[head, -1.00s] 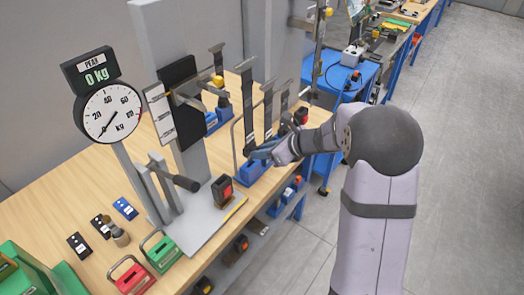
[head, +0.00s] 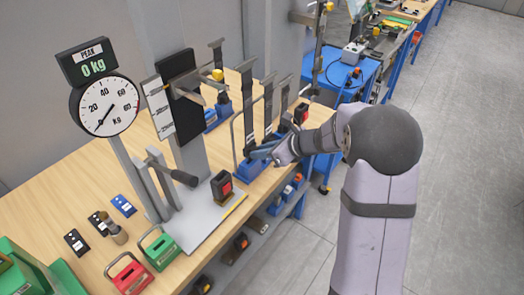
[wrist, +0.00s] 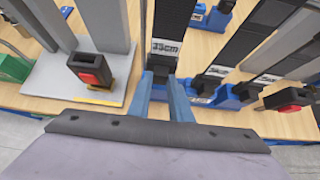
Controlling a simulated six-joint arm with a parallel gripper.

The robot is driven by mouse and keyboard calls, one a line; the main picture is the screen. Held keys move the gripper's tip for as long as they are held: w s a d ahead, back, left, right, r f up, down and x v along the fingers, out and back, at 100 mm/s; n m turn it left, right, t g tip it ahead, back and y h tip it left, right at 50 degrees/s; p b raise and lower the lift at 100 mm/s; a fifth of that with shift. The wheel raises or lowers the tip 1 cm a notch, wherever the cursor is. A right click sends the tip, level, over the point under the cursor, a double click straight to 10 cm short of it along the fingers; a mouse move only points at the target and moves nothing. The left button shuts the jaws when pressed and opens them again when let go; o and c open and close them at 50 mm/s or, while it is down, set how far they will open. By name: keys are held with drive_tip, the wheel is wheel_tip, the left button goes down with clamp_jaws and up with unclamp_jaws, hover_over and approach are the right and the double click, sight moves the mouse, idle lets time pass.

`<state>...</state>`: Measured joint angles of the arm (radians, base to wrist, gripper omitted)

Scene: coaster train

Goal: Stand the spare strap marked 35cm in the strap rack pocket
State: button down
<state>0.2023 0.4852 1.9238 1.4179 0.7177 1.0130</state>
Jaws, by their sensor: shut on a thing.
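The spare strap (head: 248,108) is a long black band standing nearly upright, with a wide head at its top. In the wrist view the strap (wrist: 176,18) carries a white 35cm label just beyond my fingertips. My gripper (head: 257,152) is shut on the strap low down; its blue fingers (wrist: 162,80) lie on either side of it. The strap rack (head: 247,173) has a blue base and a grey wire loop. The strap stands over its left part. Its lower end is hidden, so I cannot tell whether it is inside the pocket.
Two more black straps (head: 268,105) (head: 283,98) stand just right of the held one. A black block with a red face (head: 222,188) sits on the gauge stand's grey plate (head: 205,222) to the left. The dial gauge (head: 105,106) reads about zero.

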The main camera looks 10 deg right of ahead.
drive_tip(key=shift+f+b, duration=1.15)
drive_tip(key=shift+f, duration=0.2)
drive_tip(key=c, duration=1.5)
unclamp_jaws()
drive_tip(key=shift+c, duration=0.2)
drive_tip(key=shift+s+d, duration=0.1)
drive_tip(key=b+v, duration=0.1)
drive_tip(key=v, duration=0.6)
drive_tip(key=shift+r, duration=0.1)
